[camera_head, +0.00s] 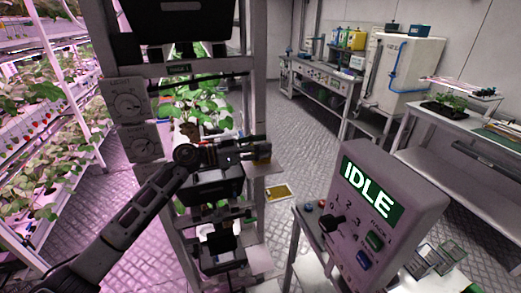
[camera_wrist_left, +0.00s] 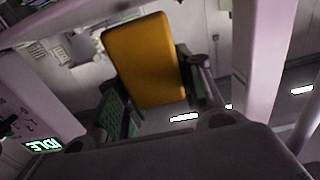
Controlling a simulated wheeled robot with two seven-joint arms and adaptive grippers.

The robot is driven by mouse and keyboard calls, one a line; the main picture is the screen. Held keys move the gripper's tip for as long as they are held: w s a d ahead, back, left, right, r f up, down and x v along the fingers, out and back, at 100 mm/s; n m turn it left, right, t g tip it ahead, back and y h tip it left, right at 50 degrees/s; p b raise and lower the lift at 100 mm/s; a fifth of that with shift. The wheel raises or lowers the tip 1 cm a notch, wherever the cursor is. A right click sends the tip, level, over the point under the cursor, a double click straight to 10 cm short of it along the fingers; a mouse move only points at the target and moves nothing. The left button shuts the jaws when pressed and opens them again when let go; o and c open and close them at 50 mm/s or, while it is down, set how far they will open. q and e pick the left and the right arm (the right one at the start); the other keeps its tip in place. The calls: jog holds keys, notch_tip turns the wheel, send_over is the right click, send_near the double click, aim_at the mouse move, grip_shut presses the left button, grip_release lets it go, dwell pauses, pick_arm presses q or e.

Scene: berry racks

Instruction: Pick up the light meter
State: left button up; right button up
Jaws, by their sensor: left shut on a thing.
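The light meter appears as an orange-yellow block (camera_wrist_left: 145,58) in the left wrist view, between the two fingers of my left gripper (camera_head: 258,150). The gripper is shut on it. In the head view only a small yellow part of the meter (camera_head: 263,160) shows at the fingertips; the gripper hides the rest. The gripper is in front of the rack's grey upright, near the middle of the picture. My right gripper is not in view.
A grey control box reading IDLE (camera_head: 368,205) stands close on the right. A yellow-edged flat piece (camera_head: 280,191) lies below the gripper. Dial panels (camera_head: 125,101) are on the rack at left. Patterned floor (camera_head: 290,150) is open behind, before a far bench (camera_head: 312,80).

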pick_arm(q)
notch_tip(320, 180, up, 8)
jog(key=shift+r, duration=0.55)
jog(key=shift+a, duration=0.1)
dwell(0.6)
